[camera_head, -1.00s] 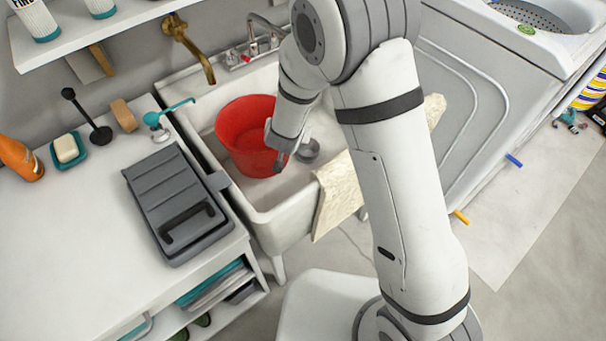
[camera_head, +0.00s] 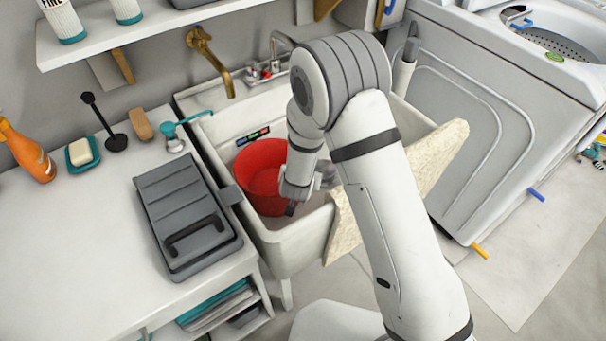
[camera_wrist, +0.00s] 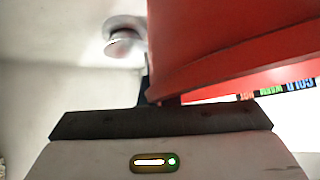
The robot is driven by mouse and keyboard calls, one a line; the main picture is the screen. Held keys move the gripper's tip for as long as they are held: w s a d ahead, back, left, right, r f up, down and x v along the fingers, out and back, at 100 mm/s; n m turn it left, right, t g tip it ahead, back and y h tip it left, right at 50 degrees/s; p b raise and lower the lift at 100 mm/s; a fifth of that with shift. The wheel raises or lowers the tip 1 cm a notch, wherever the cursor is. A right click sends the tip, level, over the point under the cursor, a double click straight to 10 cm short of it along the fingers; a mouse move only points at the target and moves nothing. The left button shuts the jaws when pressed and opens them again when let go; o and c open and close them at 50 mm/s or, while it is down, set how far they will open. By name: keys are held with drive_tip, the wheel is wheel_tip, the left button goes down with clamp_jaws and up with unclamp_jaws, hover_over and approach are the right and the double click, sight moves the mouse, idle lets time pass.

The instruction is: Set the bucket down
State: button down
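A red bucket (camera_head: 259,175) is inside the white sink (camera_head: 285,250). My gripper (camera_head: 290,208) is at the bucket's right front side, by its wall. In the wrist view the bucket (camera_wrist: 225,45) fills the upper right, with its rim close to my gripper (camera_wrist: 160,98). One dark finger shows against the outside of the bucket wall; the other is hidden behind the bucket. The gripper appears shut on the wall. Whether the bucket's base touches the sink floor cannot be told.
A round drain (camera_wrist: 124,38) shows in the sink floor. A brass faucet (camera_head: 208,58) hangs over the sink. A cream cloth (camera_head: 345,225) drapes over the front edge. A grey case (camera_head: 185,215) lies on the counter to the left; a washing machine (camera_head: 480,130) stands to the right.

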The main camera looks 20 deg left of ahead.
drive_tip(key=shift+f, duration=0.15)
drive_tip(key=c, duration=1.7)
unclamp_jaws()
drive_tip(key=shift+s+r, duration=0.2)
drive_tip(key=shift+r, duration=0.25)
drive_tip(key=p+v, duration=0.1)
drive_tip(key=v, duration=0.6)
drive_tip(key=shift+f, duration=0.1)
